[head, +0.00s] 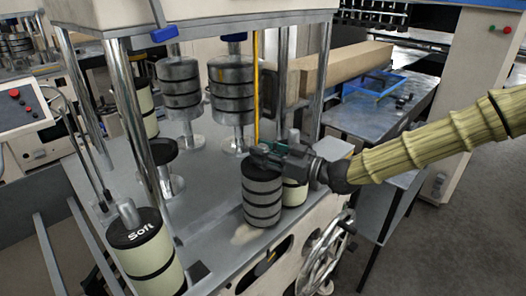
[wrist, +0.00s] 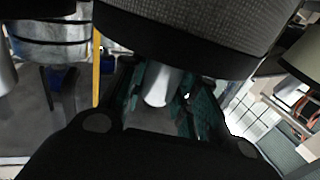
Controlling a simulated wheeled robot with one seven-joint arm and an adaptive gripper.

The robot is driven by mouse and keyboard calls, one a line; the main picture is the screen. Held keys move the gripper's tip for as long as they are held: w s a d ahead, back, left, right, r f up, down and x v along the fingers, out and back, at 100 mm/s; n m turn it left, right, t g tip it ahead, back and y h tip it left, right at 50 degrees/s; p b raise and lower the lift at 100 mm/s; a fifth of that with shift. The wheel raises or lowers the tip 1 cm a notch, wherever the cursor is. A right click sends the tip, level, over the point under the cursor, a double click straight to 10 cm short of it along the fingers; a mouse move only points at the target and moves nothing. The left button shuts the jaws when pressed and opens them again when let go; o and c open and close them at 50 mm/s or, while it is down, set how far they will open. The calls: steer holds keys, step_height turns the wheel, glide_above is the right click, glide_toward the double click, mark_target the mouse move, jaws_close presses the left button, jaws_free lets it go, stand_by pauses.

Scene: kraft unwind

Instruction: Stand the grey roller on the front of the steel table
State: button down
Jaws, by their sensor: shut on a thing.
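The grey roller (head: 262,198) is a dark grey cylinder with black bands, upright over the front right part of the steel table (head: 215,215). I cannot tell whether its base touches the table top. My gripper (head: 277,155) reaches in from the right and is shut on the grey roller at its top end. In the wrist view, the roller's dark textured body (wrist: 190,35) fills the top, and a pale metal pin shows between my teal fingers (wrist: 165,92). My gripper hides part of the roller's top.
A cream roller (head: 295,191) stands close behind and right of the grey one. Another cream roller (head: 148,262) marked "Soft" stands at front left. Two grey banded rollers (head: 180,90) (head: 232,95) and a yellow post (head: 256,85) are behind. A handwheel (head: 325,255) is below the front edge.

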steer(key=c, duration=1.1)
jaws_free()
steer(key=shift+f, duration=0.1)
steer(key=shift+r, duration=0.2)
steer(key=shift+s+d+f, duration=0.15)
steer(key=shift+d, duration=0.15)
steer(key=b+v, duration=0.3)
steer(key=v, duration=0.8)
steer(key=shift+s, duration=0.15)
steer(key=shift+d, duration=0.15)
